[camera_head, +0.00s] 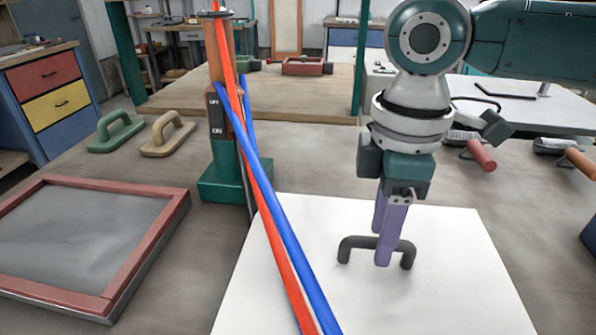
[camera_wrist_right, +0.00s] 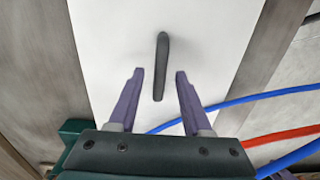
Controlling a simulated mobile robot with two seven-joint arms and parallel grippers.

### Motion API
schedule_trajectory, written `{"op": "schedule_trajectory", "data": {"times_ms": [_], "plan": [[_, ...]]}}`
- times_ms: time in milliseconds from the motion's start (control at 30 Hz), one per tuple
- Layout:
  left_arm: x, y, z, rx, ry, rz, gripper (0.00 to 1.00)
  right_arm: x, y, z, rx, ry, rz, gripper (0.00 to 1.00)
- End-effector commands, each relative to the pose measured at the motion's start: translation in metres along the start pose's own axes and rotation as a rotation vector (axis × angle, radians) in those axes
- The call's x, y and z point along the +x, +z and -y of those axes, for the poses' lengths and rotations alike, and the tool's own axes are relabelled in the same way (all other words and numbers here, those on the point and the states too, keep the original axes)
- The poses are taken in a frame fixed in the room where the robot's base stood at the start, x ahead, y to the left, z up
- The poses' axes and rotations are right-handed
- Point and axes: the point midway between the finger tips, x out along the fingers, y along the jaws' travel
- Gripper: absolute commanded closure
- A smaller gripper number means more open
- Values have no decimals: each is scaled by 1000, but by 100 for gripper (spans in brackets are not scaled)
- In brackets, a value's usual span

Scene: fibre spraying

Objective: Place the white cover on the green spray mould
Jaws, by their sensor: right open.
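The white cover (camera_head: 455,285) lies flat on the floor or table surface in the lower right of the head view, with a dark arched handle (camera_head: 358,242) near its middle. It also shows in the right wrist view (camera_wrist_right: 218,55), with the handle (camera_wrist_right: 162,60) pointing away from me. My right gripper (camera_head: 382,249) has purple fingers, open, one on each side of the handle, with gaps on both sides in the wrist view. Whether the tips are level with the handle is hard to tell. No green spray mould can be made out. My left gripper is not in view.
Red and blue hoses (camera_head: 274,215) run from a green-based post (camera_head: 222,180) across the cover's left part. A red-framed grey panel (camera_head: 85,235) lies at left. Green (camera_head: 115,132) and tan (camera_head: 167,134) handled tools lie behind it. Red-handled (camera_head: 481,155) and orange-handled tools (camera_head: 580,163) lie at right.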

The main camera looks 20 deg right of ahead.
Motion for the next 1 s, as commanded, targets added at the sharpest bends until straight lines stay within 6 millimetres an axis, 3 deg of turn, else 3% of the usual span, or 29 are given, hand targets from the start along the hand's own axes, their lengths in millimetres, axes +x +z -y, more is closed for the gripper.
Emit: {"op": "schedule_trajectory", "data": {"times_ms": [300, 500, 667, 900, 1000], "plan": [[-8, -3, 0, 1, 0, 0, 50, -73, -1, -1, -1, 2, -3, 51], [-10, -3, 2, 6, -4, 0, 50, -96, -1, 0, 0, 1, -3, 51], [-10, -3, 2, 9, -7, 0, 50, -81, -14, 19, -25, -5, -33, 51], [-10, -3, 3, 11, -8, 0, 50, -29, -57, 99, 55, -13, -252, 51], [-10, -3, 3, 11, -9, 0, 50, -19, -58, 124, 197, -9, -339, 51]]}}
